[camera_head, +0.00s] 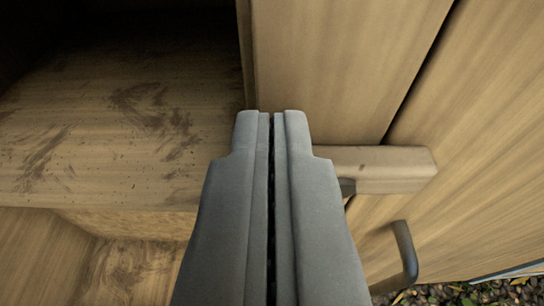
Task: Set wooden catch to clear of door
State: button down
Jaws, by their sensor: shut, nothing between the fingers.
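The wooden catch (385,168) is a short squared bar in the camera view, right of my fingertips. It lies roughly level across the wooden front, its right end reaching past the dark gap toward the door panel (470,165). Its left end is hidden behind my gripper (270,115). My gripper is shut and empty, pointing away from the camera. Its tips lie over the left edge of the upright panel (340,60); I cannot tell whether they touch the panel or the catch. A dark curved handle (405,252) sits on the wood below the catch.
At left is an open compartment with a scuffed wooden shelf (90,130) and a darker recess above it. Another wooden surface (130,270) shows below the shelf. Gravel and small plants (470,292) show at the bottom right.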

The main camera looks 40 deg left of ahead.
jog(key=shift+s+a+f+n+h, duration=0.2)
jog(key=shift+f+n+h, duration=0.15)
jog(key=shift+n, duration=0.35)
dwell(0.6)
notch_tip(320, 180, down, 5)
jog(key=n+t, duration=0.1)
jog(key=n, duration=0.2)
jog(key=n+t+h, duration=0.1)
jog(key=n, duration=0.3)
jog(key=n+t, duration=0.2)
jog(key=n, duration=0.2)
jog(key=shift+h, duration=0.35)
jog(key=shift+a, duration=0.1)
